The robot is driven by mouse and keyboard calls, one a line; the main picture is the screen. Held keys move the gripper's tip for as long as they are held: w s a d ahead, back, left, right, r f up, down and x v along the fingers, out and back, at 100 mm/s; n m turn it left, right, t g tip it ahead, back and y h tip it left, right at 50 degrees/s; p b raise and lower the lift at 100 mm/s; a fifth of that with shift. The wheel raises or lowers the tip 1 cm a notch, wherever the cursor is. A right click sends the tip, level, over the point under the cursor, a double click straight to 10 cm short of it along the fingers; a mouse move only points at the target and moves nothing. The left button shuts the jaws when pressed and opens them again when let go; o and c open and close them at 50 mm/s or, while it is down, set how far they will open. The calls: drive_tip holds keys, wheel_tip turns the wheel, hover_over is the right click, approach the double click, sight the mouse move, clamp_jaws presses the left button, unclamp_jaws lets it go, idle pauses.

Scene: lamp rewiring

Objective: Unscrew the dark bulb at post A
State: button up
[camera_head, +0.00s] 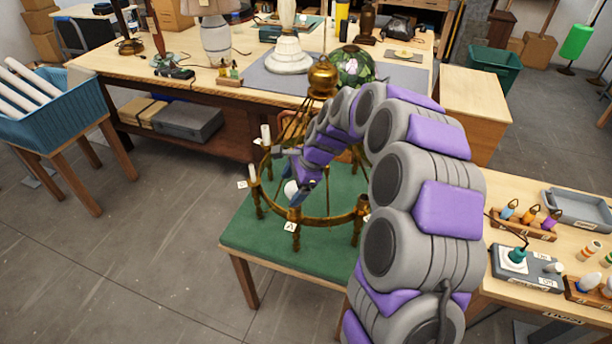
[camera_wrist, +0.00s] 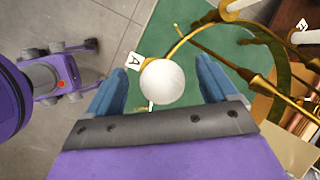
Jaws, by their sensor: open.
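The bulb at post A is a round white globe (camera_wrist: 162,82) in the middle of the wrist view, beside the white tag A (camera_wrist: 134,61). My gripper (camera_wrist: 160,88) is open, with one blue finger on each side of the bulb and a visible gap on both sides. In the head view the bulb (camera_head: 290,188) shows as a white spot by my gripper (camera_head: 299,187), above post A (camera_head: 295,216) and its tag. The post's socket is mostly hidden beneath the bulb. The brass ring chandelier (camera_head: 328,221) stands on a green-topped table (camera_head: 250,236).
Other chandelier posts carry pale upright sleeves (camera_head: 266,135). My arm hides the ring's right side. At the right, a workbench holds a small rack of coloured bulbs (camera_head: 523,218), a grey tray (camera_head: 577,209) and a tester box (camera_head: 525,265).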

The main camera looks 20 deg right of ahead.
drive_tip(key=shift+x, duration=0.85)
drive_tip(key=shift+w+a+f, duration=0.1)
drive_tip(key=shift+a+f, duration=0.05)
drive_tip(key=shift+f, duration=0.2)
drive_tip(key=shift+w+d+f, duration=0.1)
drive_tip(key=shift+d+f, duration=0.05)
drive_tip(key=shift+d, duration=0.5)
drive_tip(key=shift+d+f, duration=0.2)
drive_tip(key=shift+d, duration=0.4)
drive_tip(key=shift+a, duration=1.25)
drive_tip(key=c, duration=0.4)
drive_tip(key=shift+c, duration=0.6)
drive_tip(key=shift+d, duration=0.75)
drive_tip(key=c, duration=0.6)
drive_tip(key=o, duration=0.6)
drive_tip(key=shift+a+b, duration=0.1)
drive_tip(key=shift+b, duration=0.2)
drive_tip(key=c, duration=0.5)
drive_tip(key=n+g, duration=0.1)
drive_tip(key=n, duration=0.2)
drive_tip(key=shift+y+b, duration=0.3)
drive_tip(key=n+g, duration=0.1)
drive_tip(key=n, duration=0.2)
drive_tip(key=shift+n+g, duration=0.3)
drive_tip(key=shift+g, duration=0.1)
drive_tip(key=shift+n+g, duration=0.3)
drive_tip(key=shift+n, duration=0.4)
